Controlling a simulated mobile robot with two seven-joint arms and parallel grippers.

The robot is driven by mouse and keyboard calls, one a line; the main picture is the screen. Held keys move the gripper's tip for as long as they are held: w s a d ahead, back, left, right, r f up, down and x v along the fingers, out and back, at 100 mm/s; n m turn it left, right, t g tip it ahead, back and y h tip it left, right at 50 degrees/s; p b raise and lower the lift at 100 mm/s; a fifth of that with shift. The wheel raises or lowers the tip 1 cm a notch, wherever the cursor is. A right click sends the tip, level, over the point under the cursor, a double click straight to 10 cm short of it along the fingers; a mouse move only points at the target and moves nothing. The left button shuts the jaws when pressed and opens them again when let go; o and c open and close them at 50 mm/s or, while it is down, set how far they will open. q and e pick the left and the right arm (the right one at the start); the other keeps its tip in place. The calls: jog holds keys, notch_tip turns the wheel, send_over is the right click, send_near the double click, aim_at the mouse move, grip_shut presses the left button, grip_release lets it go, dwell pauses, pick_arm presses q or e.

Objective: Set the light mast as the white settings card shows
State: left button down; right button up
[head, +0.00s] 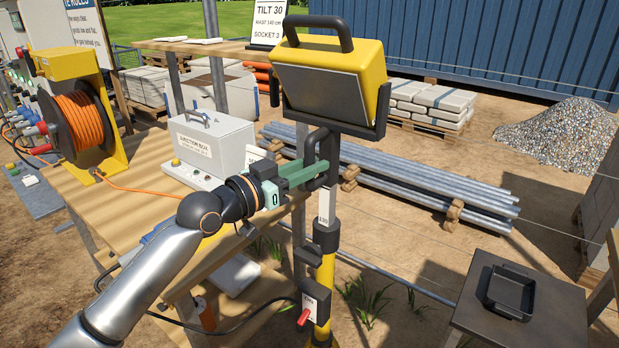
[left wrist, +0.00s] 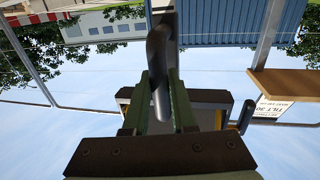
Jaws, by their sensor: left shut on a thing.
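The light mast carries a yellow lamp head (head: 330,80) in a black bracket, its grey face turned down and forward. Below it are a black loop handle (head: 318,143), a pale inner tube (head: 326,205) with a scale mark that looks like 130, a black collar (head: 326,238) and a yellow lower tube (head: 327,270). My left gripper (head: 318,173) is shut on the loop handle, which shows between its green fingers in the left wrist view (left wrist: 160,95). The white settings card (head: 269,22) reads TILT 30, MAST 140 cm, SOCKET 3. My right gripper is out of view.
A wooden bench (head: 150,170) holds an orange cable reel (head: 82,120) and a grey junction box (head: 210,142). A black switch box with a red lever (head: 303,316) is low on the mast. A dark table with a black tray (head: 510,292) stands at right.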

pick_arm(q)
jog(key=shift+r, duration=0.2)
jog(key=c, duration=0.7)
grip_release()
jog(key=shift+f, duration=0.2)
jog(key=shift+c, duration=0.2)
jog(key=b+v, duration=0.2)
jog(key=v, duration=1)
jog(key=shift+s+a, duration=0.2)
